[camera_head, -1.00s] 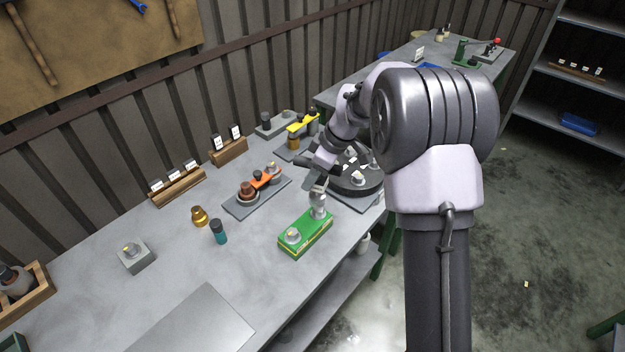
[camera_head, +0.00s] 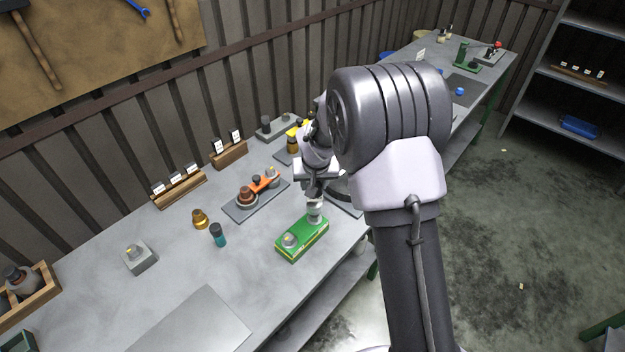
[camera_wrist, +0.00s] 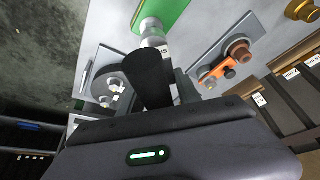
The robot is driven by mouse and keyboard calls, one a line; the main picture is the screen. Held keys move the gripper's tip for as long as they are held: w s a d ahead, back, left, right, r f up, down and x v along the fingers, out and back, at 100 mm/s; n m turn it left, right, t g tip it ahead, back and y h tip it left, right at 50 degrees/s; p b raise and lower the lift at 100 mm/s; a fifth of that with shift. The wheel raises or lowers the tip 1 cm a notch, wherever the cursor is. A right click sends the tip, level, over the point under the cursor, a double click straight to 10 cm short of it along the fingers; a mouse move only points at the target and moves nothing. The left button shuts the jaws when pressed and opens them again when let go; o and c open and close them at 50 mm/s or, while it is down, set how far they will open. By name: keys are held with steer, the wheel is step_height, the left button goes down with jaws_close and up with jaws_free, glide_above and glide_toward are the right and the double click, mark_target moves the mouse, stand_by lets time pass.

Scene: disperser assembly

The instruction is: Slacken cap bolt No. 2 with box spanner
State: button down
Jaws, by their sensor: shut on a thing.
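A grey metal box spanner (camera_head: 316,211) stands upright at the far right end of the green block (camera_head: 291,250). My gripper (camera_head: 316,192) is above it, pointing down, with its fingers shut on the spanner's upper part. In the wrist view the dark fingers (camera_wrist: 158,75) hide much of the spanner, and a small white label (camera_wrist: 164,50) shows beside them. I cannot tell whether the spanner is still seated in the block. The dark round cover with several bolts (camera_wrist: 110,88) is in the wrist view; in the head view my arm hides most of it. Bolt No. 2 cannot be told apart.
A tray with an orange tool (camera_head: 264,183) lies left of my gripper. A brass piece (camera_head: 200,219), a teal-and-black bottle (camera_head: 218,235) and a grey block (camera_head: 139,258) stand farther left. The front left of the bench is mostly clear.

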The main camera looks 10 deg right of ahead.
steer(key=m+b, duration=0.1)
steer(key=b, duration=0.1)
steer(key=f+m+h+b, duration=0.1)
steer(key=b, duration=0.1)
steer(key=m+b, duration=0.1)
steer(key=b, duration=0.1)
steer(key=shift+d+f, duration=0.2)
steer(key=shift+f, duration=0.15)
steer(key=m+b, duration=0.1)
steer(key=m+g+h+b, duration=0.1)
steer(key=m+b, duration=0.1)
steer(key=shift+s+d+r, duration=0.15)
steer(key=shift+r+m, duration=0.2)
steer(key=shift+m, duration=0.2)
steer(key=shift+f+b, duration=0.15)
steer(key=shift+b, duration=0.25)
